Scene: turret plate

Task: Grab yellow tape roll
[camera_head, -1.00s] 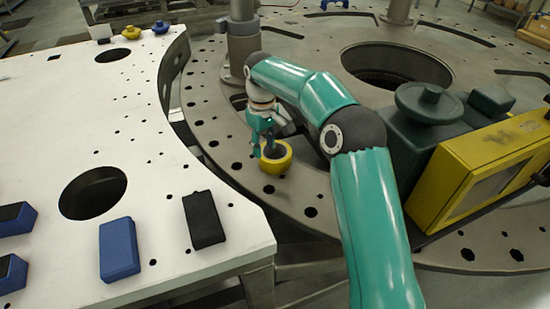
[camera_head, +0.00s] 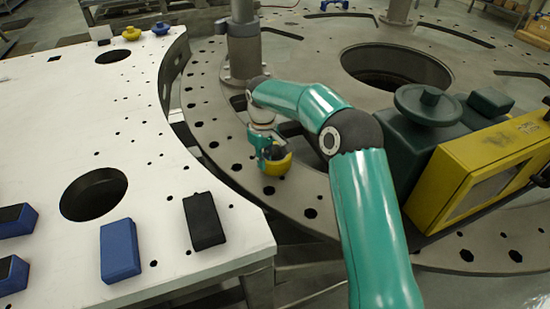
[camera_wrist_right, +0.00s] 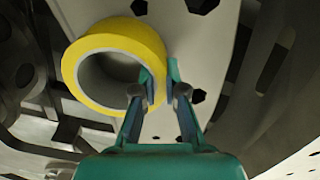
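The yellow tape roll (camera_head: 280,166) is at the near-left part of the round grey metal plate, partly hidden by my right gripper (camera_head: 268,157) in the head view. In the right wrist view the yellow tape roll (camera_wrist_right: 98,43) shows its grey inner opening. My right gripper (camera_wrist_right: 161,82) has one finger inside that opening and the other outside the ring, closed on the roll's wall. Whether the roll touches the plate is unclear. My left gripper is not in view.
A white table (camera_head: 120,160) on the left holds blue blocks (camera_head: 120,250) and a black block (camera_head: 204,221). A yellow-framed box (camera_head: 480,165) and dark green machine part (camera_head: 425,135) stand right of my arm. A grey post (camera_head: 243,45) rises behind my gripper.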

